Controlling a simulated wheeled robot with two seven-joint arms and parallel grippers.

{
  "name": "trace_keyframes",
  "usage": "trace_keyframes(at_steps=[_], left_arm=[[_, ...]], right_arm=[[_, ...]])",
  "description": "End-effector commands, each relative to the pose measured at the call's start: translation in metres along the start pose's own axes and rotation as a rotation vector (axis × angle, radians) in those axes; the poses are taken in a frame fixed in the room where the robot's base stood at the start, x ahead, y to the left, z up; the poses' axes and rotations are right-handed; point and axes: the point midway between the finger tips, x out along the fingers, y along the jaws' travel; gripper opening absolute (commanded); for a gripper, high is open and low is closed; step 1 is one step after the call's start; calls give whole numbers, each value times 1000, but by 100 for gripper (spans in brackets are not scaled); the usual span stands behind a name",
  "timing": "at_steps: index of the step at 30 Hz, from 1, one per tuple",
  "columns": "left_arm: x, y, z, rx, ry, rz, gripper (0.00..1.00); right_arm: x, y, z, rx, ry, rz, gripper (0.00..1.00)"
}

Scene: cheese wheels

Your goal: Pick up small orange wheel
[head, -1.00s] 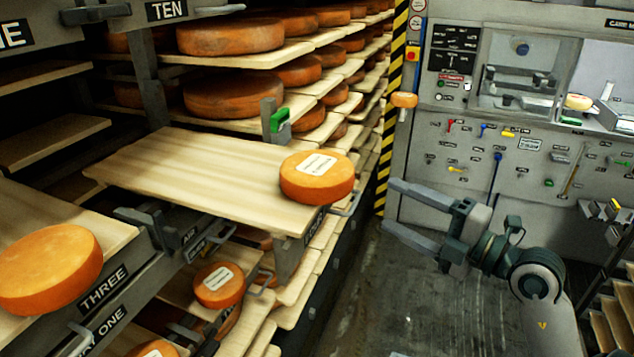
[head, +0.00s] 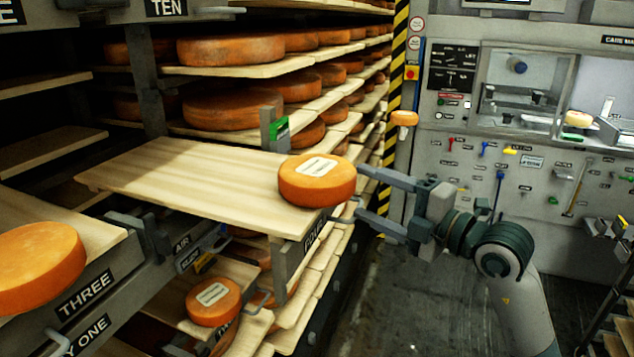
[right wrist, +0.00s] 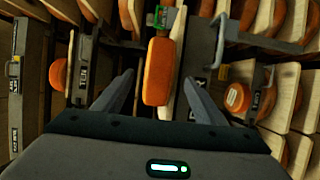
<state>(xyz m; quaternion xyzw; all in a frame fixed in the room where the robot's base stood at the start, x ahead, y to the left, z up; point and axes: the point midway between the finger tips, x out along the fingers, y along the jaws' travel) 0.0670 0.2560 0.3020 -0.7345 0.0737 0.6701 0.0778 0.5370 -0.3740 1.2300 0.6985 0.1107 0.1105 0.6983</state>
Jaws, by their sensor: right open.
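A small orange wheel (head: 317,184) with a pale label on top sits at the right end of a pulled-out wooden shelf board (head: 180,175). My right gripper (head: 360,195) comes in from the right with its fingers spread, its tips close to the wheel's right side. In the right wrist view the orange wheel (right wrist: 159,72) shows edge-on, ahead of and between the two open fingers of my right gripper (right wrist: 157,80). The fingers appear not to touch it. My left gripper is not in view.
Another orange wheel (head: 213,301) with a label lies on a lower board, and a larger one (head: 38,266) on the left board. Racks of wheels (head: 232,108) fill the back. A grey handle (head: 345,211) juts out below the board end. A control panel (head: 530,160) stands at the right.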

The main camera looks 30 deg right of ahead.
Motion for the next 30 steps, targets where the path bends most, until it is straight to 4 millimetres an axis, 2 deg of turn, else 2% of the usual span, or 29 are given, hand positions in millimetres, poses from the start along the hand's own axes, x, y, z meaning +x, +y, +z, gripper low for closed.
trace_keyframes(at_steps=[11, 14, 24, 30], left_arm=[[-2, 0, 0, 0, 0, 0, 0], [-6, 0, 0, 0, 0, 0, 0], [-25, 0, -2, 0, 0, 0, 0], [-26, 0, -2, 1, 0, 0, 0]], right_arm=[[2, 0, 0, 0, 1, 0, 65], [8, 2, 1, 1, 1, -1, 65], [46, 3, 3, 0, 0, -1, 65], [53, 0, 2, -1, -1, 0, 65]])
